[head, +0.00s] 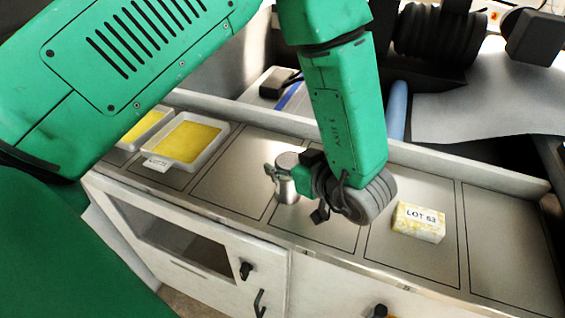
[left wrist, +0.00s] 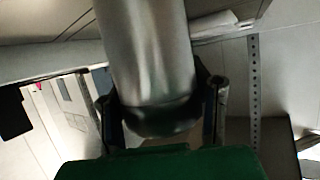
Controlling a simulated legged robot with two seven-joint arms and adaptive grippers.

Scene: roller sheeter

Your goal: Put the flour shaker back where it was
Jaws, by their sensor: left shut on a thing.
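The flour shaker (head: 287,188) is a small silver metal cylinder above or on the steel counter in the head view. My left gripper (head: 284,178) is shut on it, with the arm reaching in from the upper left. In the left wrist view the shaker (left wrist: 150,60) fills the middle, between the two fingers of the left gripper (left wrist: 160,112). I cannot tell whether its base touches the counter. My right gripper is not in view.
The counter (head: 232,185) is marked into outlined rectangles. A yellow block labelled LOT 63 (head: 419,222) lies to the right. White trays with yellow contents (head: 187,140) stand at the left. A raised ledge (head: 440,163) runs along the back. A blue roller (head: 397,110) stands behind it.

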